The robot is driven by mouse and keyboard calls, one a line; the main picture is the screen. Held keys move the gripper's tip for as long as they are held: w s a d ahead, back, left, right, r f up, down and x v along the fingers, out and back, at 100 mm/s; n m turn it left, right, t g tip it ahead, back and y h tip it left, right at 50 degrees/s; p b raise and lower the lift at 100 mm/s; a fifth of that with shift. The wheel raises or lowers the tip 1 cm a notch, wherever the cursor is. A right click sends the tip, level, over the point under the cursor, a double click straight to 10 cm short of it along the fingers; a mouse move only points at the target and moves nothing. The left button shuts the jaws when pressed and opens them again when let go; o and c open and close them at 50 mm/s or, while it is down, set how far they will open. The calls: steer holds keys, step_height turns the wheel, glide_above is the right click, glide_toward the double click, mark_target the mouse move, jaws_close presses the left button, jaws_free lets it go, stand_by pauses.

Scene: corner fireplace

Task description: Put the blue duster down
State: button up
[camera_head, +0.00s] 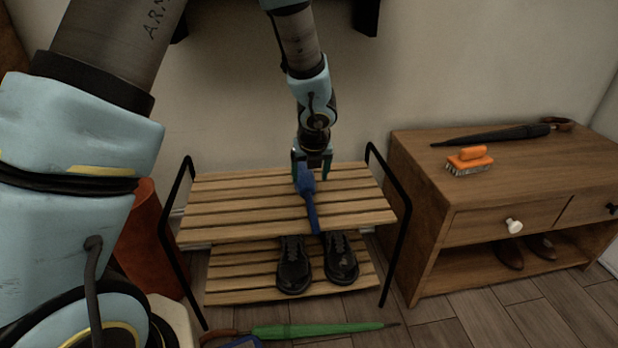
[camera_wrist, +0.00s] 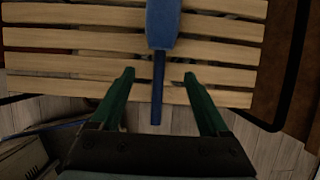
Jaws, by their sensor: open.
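The blue duster (camera_head: 308,190) lies on the top shelf of the slatted wooden rack (camera_head: 225,205). Its narrow handle end reaches past the front edge of the shelf in the head view. My gripper (camera_head: 312,168) is over the duster at the middle of the rack, pointing down. In the wrist view the duster (camera_wrist: 163,28) runs down between my two green fingers (camera_wrist: 160,80), which stand apart with clear gaps on both sides. My gripper is open and does not hold it. Part of the duster is hidden under my gripper in the head view.
Black shoes (camera_head: 318,262) stand on the lower shelf. Black metal side frames (camera_head: 404,230) rise beside the rack. A wooden cabinet (camera_head: 430,240) at the right bears an orange brush (camera_head: 470,158) and a dark umbrella (camera_head: 500,133). A green umbrella (camera_head: 315,330) lies on the floor in front.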

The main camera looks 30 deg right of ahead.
steer(key=w+a+r+n+g+y, duration=0.1)
steer(key=a+r+n, duration=0.3)
steer(key=a+n, duration=0.6)
steer(key=w+a+r+n+y, duration=0.1)
steer(key=w+a+r+n, duration=0.15)
steer(key=a+n, duration=0.7)
steer(key=s+a+r+n+g, duration=0.1)
steer(key=s+a+n, duration=0.3)
steer(key=a+n, duration=0.4)
steer(key=s+a+r+n, duration=0.3)
steer(key=s+a+n, duration=0.2)
steer(key=a+n, duration=0.3)
steer(key=shift+n+g+h, duration=0.4)
steer(key=shift+n, duration=1.15)
steer(key=shift+a, duration=0.1)
